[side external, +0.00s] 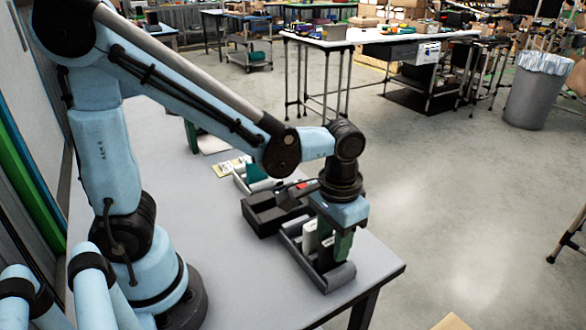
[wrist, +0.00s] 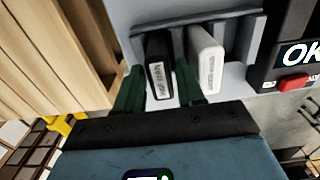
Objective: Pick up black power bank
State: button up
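The black power bank (wrist: 159,68) with white lettering stands on end in a grey tray in the wrist view. My gripper (wrist: 160,88) has its two green fingers on either side of it, with narrow gaps visible, so it looks open around it. A white power bank (wrist: 205,62) stands just right of the right finger. In the side external view my gripper (side external: 334,247) points down into the grey tray (side external: 341,278), and the white power bank (side external: 309,237) shows beside it. The black one is mostly hidden there by the fingers.
A black open box (side external: 262,217) sits directly behind the tray; in the wrist view a dark device with an "OK" display and red button (wrist: 292,82) lies at the right. The table edge is close to the tray's right. Bare table (side external: 225,240) lies toward my base.

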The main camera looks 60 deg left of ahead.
jog(key=shift+f, duration=0.65)
jog(key=c, duration=0.7)
jog(key=shift+o, duration=0.2)
jog(key=shift+r, duration=0.1)
